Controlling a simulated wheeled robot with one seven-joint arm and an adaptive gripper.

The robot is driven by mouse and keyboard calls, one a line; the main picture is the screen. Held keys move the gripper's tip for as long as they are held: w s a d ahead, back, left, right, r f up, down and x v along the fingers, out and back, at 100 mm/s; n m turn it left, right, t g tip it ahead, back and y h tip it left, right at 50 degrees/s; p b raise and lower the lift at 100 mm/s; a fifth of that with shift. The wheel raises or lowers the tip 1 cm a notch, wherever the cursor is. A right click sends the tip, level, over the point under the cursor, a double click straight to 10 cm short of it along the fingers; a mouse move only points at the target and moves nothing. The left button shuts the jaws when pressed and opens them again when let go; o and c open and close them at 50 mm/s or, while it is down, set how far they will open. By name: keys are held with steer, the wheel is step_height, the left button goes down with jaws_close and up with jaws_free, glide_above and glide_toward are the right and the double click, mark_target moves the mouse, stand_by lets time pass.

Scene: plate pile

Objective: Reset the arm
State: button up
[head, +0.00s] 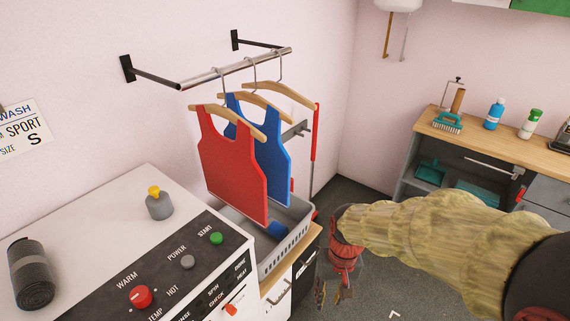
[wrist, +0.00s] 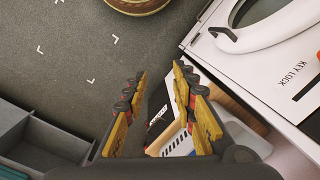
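My gripper (head: 333,293) hangs pointing down over the dark floor, at the end of my arm in its pale yellow-brown sleeve. It is to the right of the wooden-topped cabinet and the grey basket. In the wrist view my gripper (wrist: 160,72) shows two yellow, red and black fingers spread apart with a clear gap. Nothing is held between them. The floor and the cabinet front show behind the gap.
A white washing machine (head: 95,222) stands at left. A grey basket (head: 287,246) sits below a red top (head: 232,165) and a blue top (head: 272,150) on a rail (head: 235,68). A wooden-topped counter (head: 480,142) stands at right. Open floor (wrist: 60,75) shows in the wrist view.

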steer(key=s+d+r+t, duration=0.3)
steer(key=s+r, duration=0.2)
steer(key=r, duration=0.4)
steer(key=s+d+r+t, duration=0.3)
steer(key=s+d+r, duration=0.1)
steer(key=r, duration=0.5)
steer(key=shift+s+d+r+h, duration=0.3)
steer(key=shift+s+r, duration=0.05)
steer(key=shift+s, duration=0.3)
steer(key=shift+d, duration=0.1)
